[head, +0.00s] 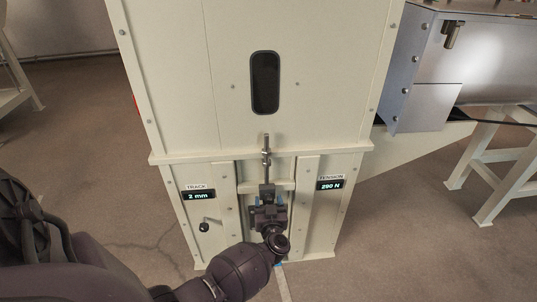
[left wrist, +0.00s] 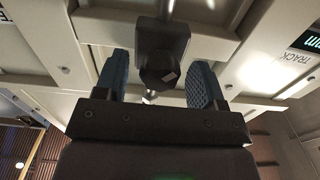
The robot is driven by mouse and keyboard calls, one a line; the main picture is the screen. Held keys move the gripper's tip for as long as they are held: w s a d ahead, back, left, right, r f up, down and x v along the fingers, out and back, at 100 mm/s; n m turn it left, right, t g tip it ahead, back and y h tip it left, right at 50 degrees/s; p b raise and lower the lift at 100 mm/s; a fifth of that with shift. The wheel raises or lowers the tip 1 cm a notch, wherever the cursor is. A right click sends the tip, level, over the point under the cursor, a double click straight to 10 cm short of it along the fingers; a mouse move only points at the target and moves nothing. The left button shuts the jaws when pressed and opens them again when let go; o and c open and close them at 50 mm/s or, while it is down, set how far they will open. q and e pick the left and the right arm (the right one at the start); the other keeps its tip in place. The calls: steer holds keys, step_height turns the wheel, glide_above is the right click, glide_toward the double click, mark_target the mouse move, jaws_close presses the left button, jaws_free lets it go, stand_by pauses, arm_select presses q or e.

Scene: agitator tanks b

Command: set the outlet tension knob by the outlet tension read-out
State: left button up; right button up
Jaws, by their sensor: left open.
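The tension read-out (head: 331,185) is a small dark display on the right of the pale cabinet front, and it appears to read 290 N. My left gripper (head: 268,213) is at the lower middle of the cabinet, below a vertical threaded rod. In the left wrist view, a dark knob (left wrist: 160,62) with a small pale mark on its end sits between the two blue-padded fingers of the left gripper (left wrist: 159,78). The fingers are open, with a visible gap on each side of the knob. In the head view the gripper mostly hides the knob. My right gripper is not in view.
A track read-out (head: 199,195) showing 2 mm is on the left of the cabinet, with a small crank handle (head: 205,226) below it. A metal chute (head: 425,75) and a pale stand (head: 490,160) are at the right. The floor around is clear.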

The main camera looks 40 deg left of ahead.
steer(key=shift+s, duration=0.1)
arm_select(q)
steer(key=c, duration=0.9)
steer(key=shift+w+r+m+p, duration=0.15)
steer(key=shift+r+m+p, duration=0.2)
steer(key=shift+p, duration=0.2)
steer(key=shift+r+m+p, duration=0.1)
steer(key=shift+m+p, duration=0.15)
steer(key=shift+p, duration=0.05)
steer(key=shift+m+p, duration=0.5)
steer(key=shift+m, duration=0.2)
steer(key=shift+f+m, duration=0.25)
steer(key=shift+m, duration=0.25)
steer(key=shift+f+p, duration=0.15)
steer(key=shift+p, duration=0.15)
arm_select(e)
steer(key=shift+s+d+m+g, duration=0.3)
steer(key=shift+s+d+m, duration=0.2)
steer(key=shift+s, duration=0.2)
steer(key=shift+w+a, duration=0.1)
